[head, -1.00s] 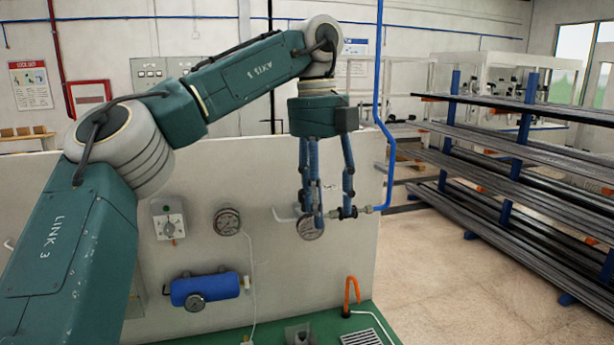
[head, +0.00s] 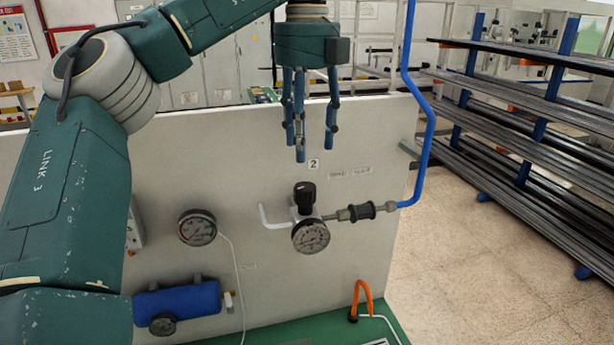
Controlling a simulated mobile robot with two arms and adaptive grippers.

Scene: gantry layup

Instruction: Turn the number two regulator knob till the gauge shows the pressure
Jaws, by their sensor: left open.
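The number two regulator knob (head: 304,194) is black and stands upright on the regulator body in front of the grey panel. A "2" label (head: 313,163) is on the panel above it. The round regulator gauge (head: 310,236) is just below the knob; its needle is too small to read. My left gripper (head: 311,150) points down with its blue fingers apart and empty. Its tips are above the knob in the picture and do not touch it. My right gripper is not in view.
A blue pipe (head: 424,150) with a dark fitting (head: 361,211) runs right of the regulator. Another gauge (head: 197,228) and a blue tank (head: 178,301) are to the left. An orange hook-shaped thing (head: 362,296) stands on the green bench top (head: 300,336) below.

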